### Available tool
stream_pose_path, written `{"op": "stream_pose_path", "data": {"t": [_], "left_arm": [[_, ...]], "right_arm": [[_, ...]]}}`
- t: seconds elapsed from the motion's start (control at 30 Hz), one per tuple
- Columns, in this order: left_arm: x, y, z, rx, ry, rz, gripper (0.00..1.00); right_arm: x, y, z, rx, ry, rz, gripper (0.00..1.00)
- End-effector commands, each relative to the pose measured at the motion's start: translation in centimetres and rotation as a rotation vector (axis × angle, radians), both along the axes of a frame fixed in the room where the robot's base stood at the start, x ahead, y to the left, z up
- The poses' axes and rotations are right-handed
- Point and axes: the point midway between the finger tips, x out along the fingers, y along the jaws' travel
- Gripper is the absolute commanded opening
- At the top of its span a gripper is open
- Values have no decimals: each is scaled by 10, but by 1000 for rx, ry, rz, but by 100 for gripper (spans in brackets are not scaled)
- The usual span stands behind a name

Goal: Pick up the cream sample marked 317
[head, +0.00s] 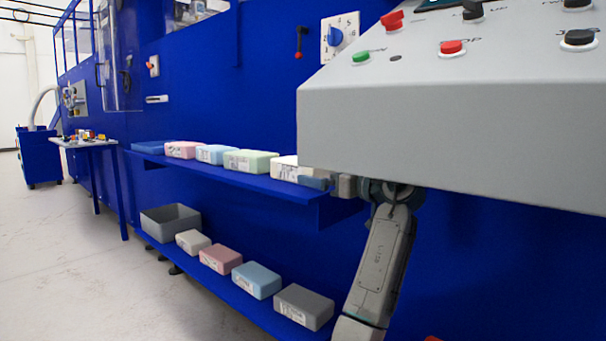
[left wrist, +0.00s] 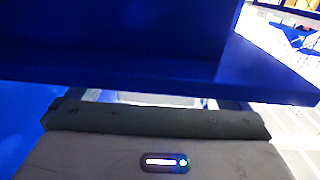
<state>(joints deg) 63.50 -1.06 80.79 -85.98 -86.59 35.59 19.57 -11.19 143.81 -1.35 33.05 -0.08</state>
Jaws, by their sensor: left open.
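A cream sample (head: 284,167) with a printed label sits at the right end of the upper blue shelf (head: 255,184). Its number is too small to read. My left gripper (head: 316,182) is open at the shelf's right end, close beside the cream sample. The grey control box hides part of this area, and I cannot tell whether the fingers touch the sample. In the left wrist view my gripper's body (left wrist: 155,122) lies low, with a dark blue panel above. A pale strip (left wrist: 150,98) shows beyond it; I cannot tell what it is. My right gripper is not in view.
Light green (head: 250,161), light blue (head: 216,154) and pink (head: 182,150) samples stand left on the upper shelf. The lower shelf holds a grey bin (head: 170,222) and beige (head: 193,242), red (head: 221,260), blue (head: 257,280) and grey (head: 304,306) blocks. The control box (head: 450,125) overhangs at right.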

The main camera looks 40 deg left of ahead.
Motion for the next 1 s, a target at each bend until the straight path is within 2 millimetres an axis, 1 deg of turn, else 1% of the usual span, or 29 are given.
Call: {"op": "stream_pose_path", "data": {"t": [0.2,0.27,0.4,0.43,0.87,1.0], "left_arm": [[0,0,0,0,0,0,100],[0,0,0,0,0,0,90],[0,0,0,0,0,0,63],[0,0,0,0,0,0,60],[0,2,2,0,0,-1,60],[0,5,6,0,0,-2,60]], "right_arm": [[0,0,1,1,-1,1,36],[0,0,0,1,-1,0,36],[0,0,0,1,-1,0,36],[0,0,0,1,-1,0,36],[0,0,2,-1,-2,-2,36],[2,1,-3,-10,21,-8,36]]}}
